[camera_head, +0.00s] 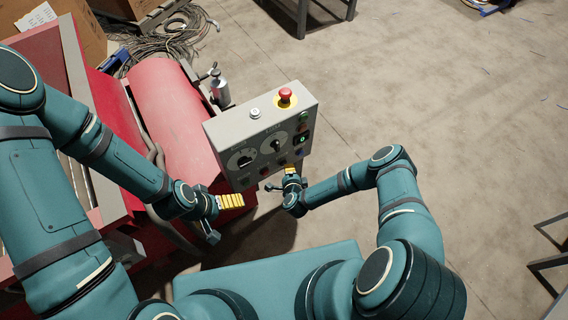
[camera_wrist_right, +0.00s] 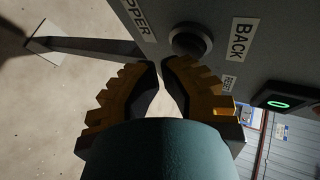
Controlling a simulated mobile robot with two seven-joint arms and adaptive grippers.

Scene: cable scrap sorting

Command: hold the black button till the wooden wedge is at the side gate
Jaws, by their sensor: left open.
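The black button (camera_wrist_right: 190,40) shows in the right wrist view as a dark round button in a ring on the grey control panel, beside a BACK label. My right gripper's fingertips (camera_wrist_right: 161,63) are together just below it in that view; I cannot tell whether they touch it. In the head view my right gripper (camera_head: 290,174) is at the panel's lower edge. My left gripper (camera_head: 228,218) is open and empty, left of and below the panel. I cannot make out the wooden wedge or the side gate in either view.
The grey control panel (camera_head: 222,128) carries a red mushroom button (camera_head: 286,94), dials and small coloured buttons. A red machine (camera_head: 165,110) stands to its left, with a cable pile (camera_head: 165,42) and cardboard boxes behind. The concrete floor at the right (camera_head: 440,110) is mostly clear.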

